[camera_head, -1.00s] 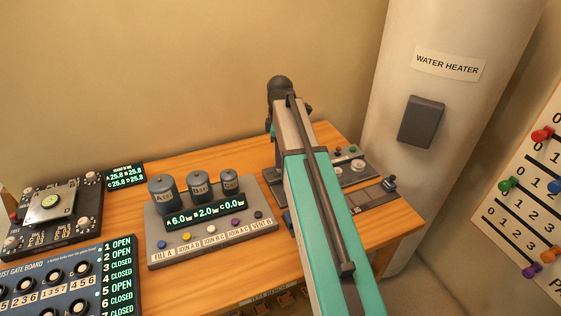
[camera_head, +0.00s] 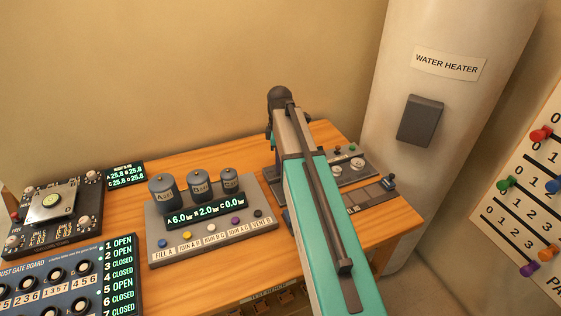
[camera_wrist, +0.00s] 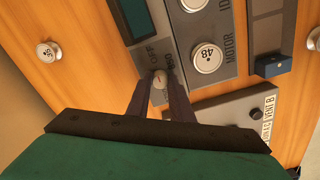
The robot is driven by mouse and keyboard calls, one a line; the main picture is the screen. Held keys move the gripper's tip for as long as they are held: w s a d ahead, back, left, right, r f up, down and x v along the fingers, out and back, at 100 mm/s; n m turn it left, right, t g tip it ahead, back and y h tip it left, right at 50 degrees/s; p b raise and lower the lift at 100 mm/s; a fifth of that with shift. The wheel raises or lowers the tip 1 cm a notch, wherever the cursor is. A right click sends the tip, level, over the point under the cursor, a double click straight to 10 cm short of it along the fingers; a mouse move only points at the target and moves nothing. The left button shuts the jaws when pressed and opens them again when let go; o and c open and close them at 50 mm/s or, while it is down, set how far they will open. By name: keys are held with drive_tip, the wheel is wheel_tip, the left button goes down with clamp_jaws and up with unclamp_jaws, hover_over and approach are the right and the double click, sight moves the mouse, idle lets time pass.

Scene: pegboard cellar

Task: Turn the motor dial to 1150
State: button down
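In the wrist view a small round knob (camera_wrist: 159,79) with a pointer line sits on a grey panel beside a label reading OFF. It looks like the motor dial, but I cannot read its setting. My gripper (camera_wrist: 158,85) reaches to it, with one dark finger on each side and the knob between or just beyond the tips. I cannot tell whether the fingers touch it. A dark display (camera_wrist: 136,18) is above the knob, with no number legible. In the head view my arm hides the gripper and most of this panel.
The pressure board (camera_head: 212,235) with three canisters stands left of my arm. The water heater (camera_head: 440,110) stands right of the table.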

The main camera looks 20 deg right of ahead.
drive_tip(key=shift+d, duration=0.1)
drive_tip(key=shift+m, duration=0.3)
drive_tip(key=m+p, duration=0.1)
drive_tip(key=m, duration=0.4)
drive_tip(key=shift+m, duration=0.3)
drive_tip(key=m, duration=0.6)
drive_tip(key=shift+p, duration=0.3)
drive_tip(key=m, duration=1.1)
drive_tip(key=shift+m+p, duration=0.35)
drive_tip(key=shift+m, duration=0.05)
